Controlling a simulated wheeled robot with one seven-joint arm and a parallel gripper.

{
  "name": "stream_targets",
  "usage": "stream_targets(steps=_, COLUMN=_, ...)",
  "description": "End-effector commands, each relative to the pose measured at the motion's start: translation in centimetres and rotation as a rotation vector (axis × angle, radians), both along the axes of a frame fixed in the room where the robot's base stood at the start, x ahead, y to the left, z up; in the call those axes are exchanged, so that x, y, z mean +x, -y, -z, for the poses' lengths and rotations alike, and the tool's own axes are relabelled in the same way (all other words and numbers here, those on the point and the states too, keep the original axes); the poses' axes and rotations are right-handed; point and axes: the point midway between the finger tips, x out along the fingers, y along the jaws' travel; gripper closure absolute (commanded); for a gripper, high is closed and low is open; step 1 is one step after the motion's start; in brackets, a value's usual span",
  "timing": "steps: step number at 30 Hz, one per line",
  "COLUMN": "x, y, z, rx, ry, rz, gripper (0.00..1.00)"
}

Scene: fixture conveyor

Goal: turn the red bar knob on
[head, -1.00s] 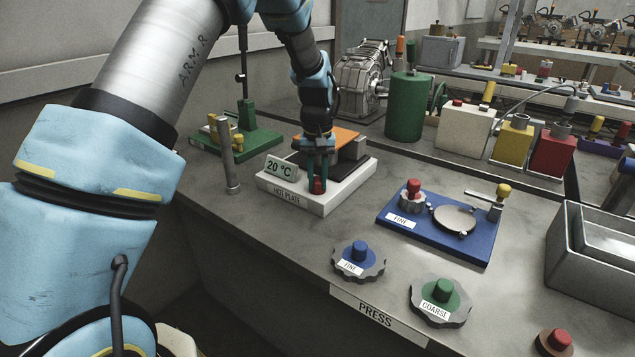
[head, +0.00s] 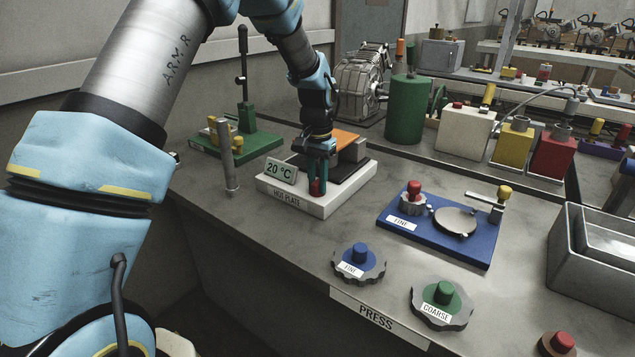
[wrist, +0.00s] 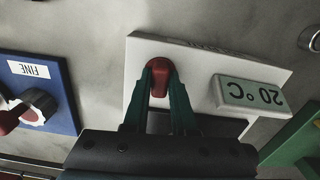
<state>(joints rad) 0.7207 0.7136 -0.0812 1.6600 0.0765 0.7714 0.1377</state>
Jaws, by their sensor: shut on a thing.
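The red bar knob (head: 315,187) is on the front of the white hot plate (head: 330,205), to the right of its 20 °C display (head: 281,170). My gripper (head: 318,180) points down over the hot plate and is shut on the knob. In the wrist view the red knob (wrist: 160,76) sits between my two green fingertips (wrist: 160,90), which touch its sides. The fingers hide part of the knob in both views. The display (wrist: 250,94) reads 20 °C.
An orange block (head: 342,139) and a grey block lie on the hot plate's dark top. A grey post (head: 228,160) stands close on the left, with a green lever press (head: 240,140) behind it. A blue fixture (head: 440,235) is to the right. Bench between is clear.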

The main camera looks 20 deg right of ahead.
Motion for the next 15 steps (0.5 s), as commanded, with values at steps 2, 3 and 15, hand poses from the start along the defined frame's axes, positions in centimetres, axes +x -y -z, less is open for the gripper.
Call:
stream_targets(steps=2, x=0.04, y=0.04, z=-0.07, rx=-0.002, ry=0.001, rz=0.002, gripper=1.0)
stream_targets(steps=3, x=0.04, y=0.04, z=-0.08, rx=-0.002, ry=0.001, rz=0.002, gripper=1.0)
stream_targets(steps=15, x=0.03, y=0.03, z=-0.06, rx=-0.001, ry=0.001, rz=0.0, gripper=0.57)
